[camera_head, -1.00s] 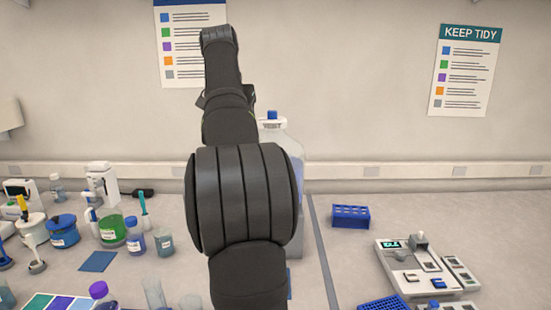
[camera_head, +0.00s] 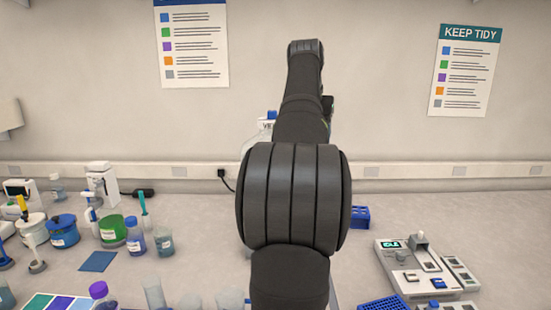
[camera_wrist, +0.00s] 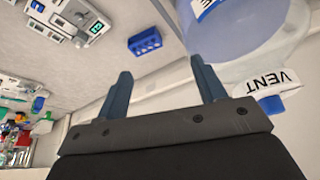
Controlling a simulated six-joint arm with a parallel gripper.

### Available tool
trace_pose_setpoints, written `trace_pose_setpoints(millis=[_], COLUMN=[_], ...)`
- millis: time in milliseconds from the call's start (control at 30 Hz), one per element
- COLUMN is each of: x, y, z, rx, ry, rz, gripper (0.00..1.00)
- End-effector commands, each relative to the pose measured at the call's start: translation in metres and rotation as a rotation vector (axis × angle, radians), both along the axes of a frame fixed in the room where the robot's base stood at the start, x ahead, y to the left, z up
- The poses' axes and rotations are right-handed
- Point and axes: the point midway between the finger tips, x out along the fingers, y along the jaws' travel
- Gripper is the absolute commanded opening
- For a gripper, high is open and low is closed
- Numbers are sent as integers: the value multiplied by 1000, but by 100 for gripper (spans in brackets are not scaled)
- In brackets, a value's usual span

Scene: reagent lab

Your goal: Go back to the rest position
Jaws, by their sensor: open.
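My gripper (camera_wrist: 162,92) shows in the wrist view with its two blue-grey fingers spread apart and nothing between them. In the head view my own arm hides the gripper. The large clear carboy (camera_wrist: 255,40) with a blue cap and a VENT label is close beyond the right finger in the wrist view. I cannot tell whether they touch. In the head view only the carboy's upper left part (camera_head: 262,130) shows behind my arm.
A blue tube rack (camera_head: 360,217) stands right of my arm, and a white instrument (camera_head: 410,262) with a green display is further right. Several bottles, a green-filled jar (camera_head: 112,231) and a blue jar (camera_head: 63,232) crowd the left. Two posters hang on the wall.

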Motion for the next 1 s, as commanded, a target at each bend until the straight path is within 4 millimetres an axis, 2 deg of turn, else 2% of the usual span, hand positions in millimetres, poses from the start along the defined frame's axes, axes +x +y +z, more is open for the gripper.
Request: trace_pose_setpoints(millis=[33,300,500,700,1000], x=[-2,-11,-20,-24,-25], y=[-11,-56,-81,-94,-96], z=[-4,-31,-49,-58,-60], rx=[1,1,1,2,2], ry=[2,1,1,1,0], rz=[-11,-49,-73,-85,-86], gripper=[64,64,64,64,64])
